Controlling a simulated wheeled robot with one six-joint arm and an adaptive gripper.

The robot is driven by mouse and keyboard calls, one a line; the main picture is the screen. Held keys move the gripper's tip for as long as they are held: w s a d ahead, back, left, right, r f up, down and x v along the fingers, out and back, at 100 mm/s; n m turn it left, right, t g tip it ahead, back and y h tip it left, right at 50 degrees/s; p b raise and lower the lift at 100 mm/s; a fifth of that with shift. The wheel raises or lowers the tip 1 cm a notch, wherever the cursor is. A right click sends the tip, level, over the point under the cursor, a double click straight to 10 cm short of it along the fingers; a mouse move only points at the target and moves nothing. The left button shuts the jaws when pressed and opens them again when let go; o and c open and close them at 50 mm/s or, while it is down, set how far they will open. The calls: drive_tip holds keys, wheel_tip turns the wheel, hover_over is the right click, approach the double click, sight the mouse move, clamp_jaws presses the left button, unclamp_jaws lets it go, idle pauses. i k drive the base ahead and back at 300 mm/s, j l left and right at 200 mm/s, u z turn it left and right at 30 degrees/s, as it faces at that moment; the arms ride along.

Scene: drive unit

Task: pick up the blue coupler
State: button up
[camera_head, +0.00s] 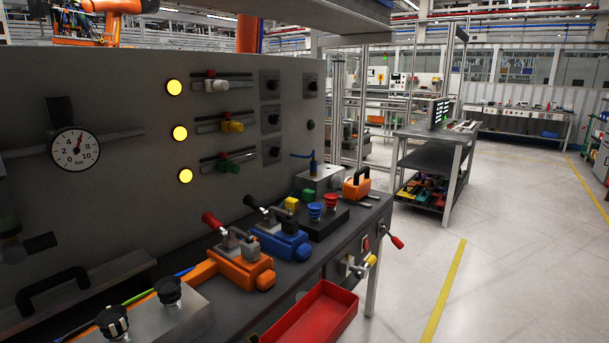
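A small blue spool-shaped piece (314,212), which looks like the blue coupler, stands upright on a dark block (318,228) towards the far end of the bench. A similar red piece (330,202) stands right beside it, a little further right. A larger blue clamp-like fixture (282,243) with a black-knobbed lever sits in front and to the left of it. My gripper is not in view.
An orange clamp fixture (240,268) with a red-knobbed lever stands nearer on the bench (228,306). A red tray (318,318) is at the bench's front. Floor (500,260) to the right is clear.

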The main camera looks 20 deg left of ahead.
sight(313, 162)
drive_tip(key=u, duration=1.85)
drive_tip(key=i+l+u, duration=0.1)
drive_tip(key=l+u, duration=0.35)
drive_tip(key=l, duration=0.2)
drive_tip(key=l+u, duration=0.5)
drive_tip(key=l, duration=0.15)
drive_tip(key=k+l, duration=0.1)
drive_tip(key=l, duration=3.1)
drive_tip(key=k+j, duration=0.05)
